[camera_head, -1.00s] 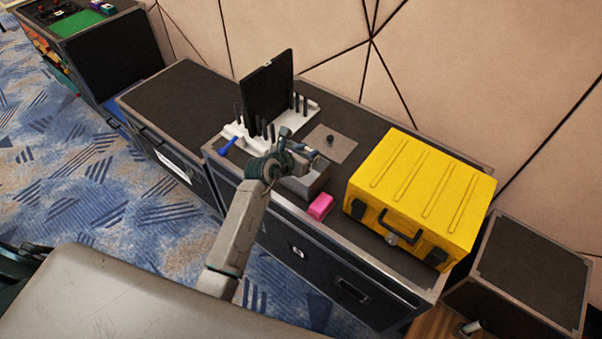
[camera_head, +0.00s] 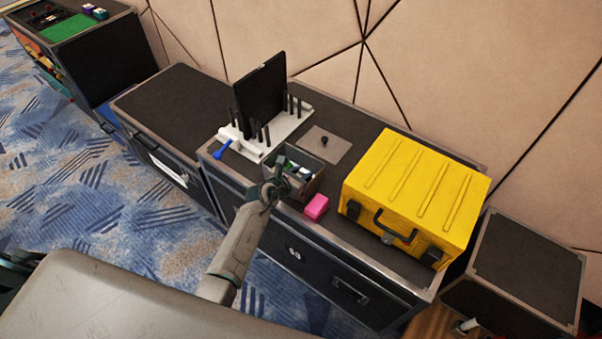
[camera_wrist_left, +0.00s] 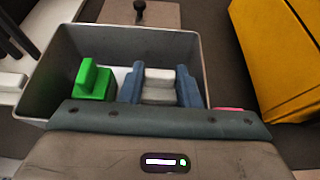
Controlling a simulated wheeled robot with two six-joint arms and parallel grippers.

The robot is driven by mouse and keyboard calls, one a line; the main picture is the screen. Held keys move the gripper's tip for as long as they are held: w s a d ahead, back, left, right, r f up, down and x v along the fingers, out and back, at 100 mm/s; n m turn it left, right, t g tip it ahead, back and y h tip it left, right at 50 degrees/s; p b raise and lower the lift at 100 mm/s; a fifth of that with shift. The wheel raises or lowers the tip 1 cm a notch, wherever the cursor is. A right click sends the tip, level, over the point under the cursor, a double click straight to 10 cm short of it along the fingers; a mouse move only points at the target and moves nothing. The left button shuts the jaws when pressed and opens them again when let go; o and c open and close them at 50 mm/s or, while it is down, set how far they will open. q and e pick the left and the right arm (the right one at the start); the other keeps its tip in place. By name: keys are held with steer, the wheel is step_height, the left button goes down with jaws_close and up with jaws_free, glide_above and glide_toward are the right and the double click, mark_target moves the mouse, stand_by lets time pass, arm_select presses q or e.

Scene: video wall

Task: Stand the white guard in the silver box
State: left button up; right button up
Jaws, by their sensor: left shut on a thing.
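The silver box (camera_head: 314,186) is open at the top and stands near the front edge of the dark cabinet top; its grey walls fill much of the left wrist view (camera_wrist_left: 130,42). My left gripper (camera_head: 297,169) is over the box and is shut on the white guard (camera_wrist_left: 159,86). The guard sits between the two blue-grey fingers, within the box's outline in the wrist view. I cannot tell whether it touches the box floor. A green piece (camera_wrist_left: 93,82) lies in the box, left of the guard. My right gripper is not in view.
A yellow case (camera_head: 415,195) stands right of the box. A pink block (camera_head: 316,207) lies between them near the front edge. A flat plate with a black knob (camera_head: 324,141) lies behind the box. A white rack (camera_head: 290,130) with a dark panel and a blue tool stand left.

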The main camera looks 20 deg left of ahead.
arm_select(q)
steer(key=o, duration=0.7)
steer(key=shift+f, duration=0.15)
steer(key=shift+s+a+r, duration=0.1)
steer(key=shift+r, duration=0.1)
steer(key=v, duration=1.1)
steer(key=shift+s+a+r+b, duration=0.1)
steer(key=shift+s+r+b, duration=0.05)
steer(key=shift+s+b, duration=0.2)
